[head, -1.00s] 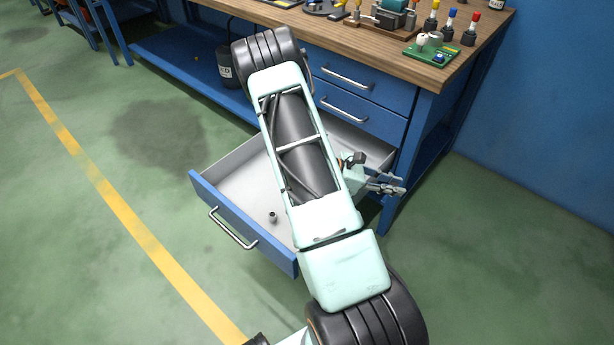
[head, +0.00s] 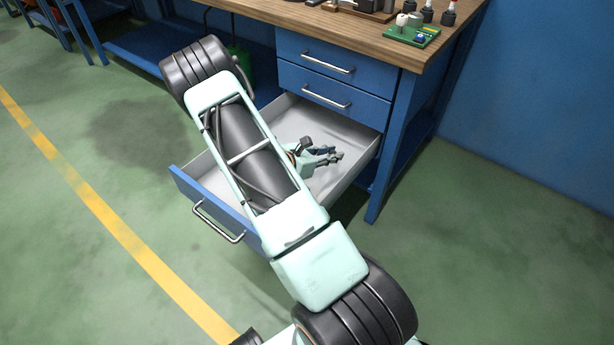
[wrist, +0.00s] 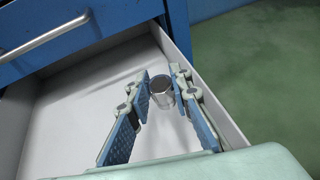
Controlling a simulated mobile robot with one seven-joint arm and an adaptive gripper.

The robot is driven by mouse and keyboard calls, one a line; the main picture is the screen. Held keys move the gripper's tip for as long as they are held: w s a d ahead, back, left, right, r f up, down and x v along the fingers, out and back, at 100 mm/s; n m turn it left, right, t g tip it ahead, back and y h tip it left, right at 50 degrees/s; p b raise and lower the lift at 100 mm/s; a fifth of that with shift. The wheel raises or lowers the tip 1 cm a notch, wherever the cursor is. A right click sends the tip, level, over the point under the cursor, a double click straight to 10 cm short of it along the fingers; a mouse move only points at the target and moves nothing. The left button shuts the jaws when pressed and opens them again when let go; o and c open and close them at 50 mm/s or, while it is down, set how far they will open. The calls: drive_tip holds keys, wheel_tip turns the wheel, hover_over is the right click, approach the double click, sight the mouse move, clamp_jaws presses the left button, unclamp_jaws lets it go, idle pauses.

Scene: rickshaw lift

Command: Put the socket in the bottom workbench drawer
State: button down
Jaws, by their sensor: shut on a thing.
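My gripper (head: 334,157) is over the back right part of the open bottom drawer (head: 188,187) in the head view. In the wrist view my gripper (wrist: 161,84) is shut on a small grey metal socket (wrist: 161,97), held between its fingertips above the drawer's pale floor (wrist: 75,115). The drawer's right wall (wrist: 206,85) is close to the right finger. In the head view the socket is too small to make out at the fingertips. My arm hides the middle of the drawer.
Two shut blue drawers (head: 330,85) are above the open one. The wooden worktop (head: 300,17) carries a green circuit board (head: 411,36) and several tools. A blue bench leg (head: 388,165) stands right of the drawer. The green floor at the right is clear.

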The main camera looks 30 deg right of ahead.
drive_tip(key=w+a+f, duration=0.1)
drive_tip(key=f, duration=0.1)
drive_tip(key=w+a+f+b, duration=0.1)
drive_tip(key=a+f, duration=0.1)
drive_tip(key=w+a+f+b, duration=0.1)
drive_tip(key=a+f, duration=0.1)
drive_tip(key=shift+a, duration=0.1)
drive_tip(key=shift+w+a+f+b, duration=0.15)
drive_tip(key=shift+f+b, duration=0.2)
drive_tip(key=shift+f, duration=0.6)
drive_tip(key=shift+w+a+f+b, duration=0.1)
drive_tip(key=shift+f+b, duration=0.25)
drive_tip(key=shift+f, duration=0.6)
drive_tip(key=shift+f, duration=0.2)
drive_tip(key=c, duration=1.7)
unclamp_jaws()
drive_tip(key=shift+c, duration=0.2)
drive_tip(key=shift+r, duration=0.1)
drive_tip(key=shift+r, duration=0.15)
drive_tip(key=p+v, duration=0.2)
drive_tip(key=v, duration=0.5)
drive_tip(key=shift+a, duration=0.25)
